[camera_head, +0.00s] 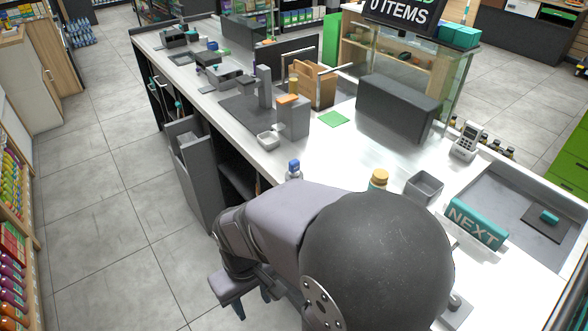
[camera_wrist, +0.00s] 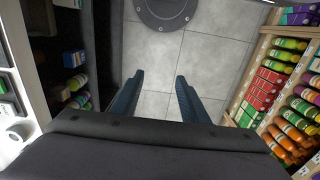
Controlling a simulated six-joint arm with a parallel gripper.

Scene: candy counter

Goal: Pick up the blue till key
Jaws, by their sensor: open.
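I cannot make out a blue till key for sure in either view. A small blue-topped item (camera_head: 294,165) stands at the near edge of the white counter (camera_head: 345,155), but it looks like a bottle cap. A small blue thing (camera_head: 212,45) at the far end of the counter is too small to identify. My gripper (camera_wrist: 159,76) is open and empty, its two dark blue fingers apart above the grey floor tiles. In the head view it is low beside the counter's front, largely hidden by my own arm.
The counter holds a grey box (camera_head: 397,106), a teal NEXT bar (camera_head: 476,224), a card terminal (camera_head: 467,141), a yellow-capped bottle (camera_head: 378,180) and a small grey bin (camera_head: 424,187). Shelves of bottles (camera_wrist: 292,125) stand right in the wrist view. Floor between is clear.

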